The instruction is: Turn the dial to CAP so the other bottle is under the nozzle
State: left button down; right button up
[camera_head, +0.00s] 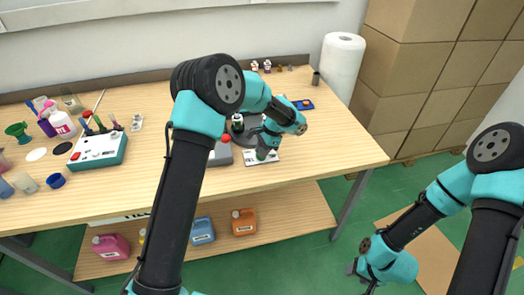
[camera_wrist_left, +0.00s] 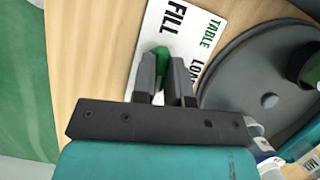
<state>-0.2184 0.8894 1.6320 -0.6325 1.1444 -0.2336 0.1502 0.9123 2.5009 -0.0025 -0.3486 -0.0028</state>
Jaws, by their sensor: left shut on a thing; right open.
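My left gripper (camera_head: 264,152) is over the white dial panel (camera_head: 253,160) near the table's front edge. In the left wrist view its two fingers are closed around the green dial (camera_wrist_left: 163,54). The panel there shows the words FILL and TABLE and part of another word; no CAP mark is readable. The grey turntable (camera_wrist_left: 240,68) lies beside the panel, with an empty round recess in it. A dark green bottle (camera_wrist_left: 312,72) stands on it at the right edge of that view, partly cut off. My right gripper (camera_head: 356,270) is open and empty, low over the floor.
A grey box with a red button (camera_head: 222,153) stands left of the panel, partly behind my left arm. Small bottles (camera_head: 260,66) line the table's back edge near a paper roll (camera_head: 341,66). A teal-and-white box (camera_head: 98,150) and several containers stand on the left.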

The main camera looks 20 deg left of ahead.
pick_arm(q)
jog(key=shift+m, duration=0.8)
jog(key=shift+t, duration=0.3)
jog(key=c, duration=1.1)
grip_release()
jog(key=shift+c, duration=0.2)
jog(key=v, duration=1.7)
jog(key=shift+d, duration=0.35)
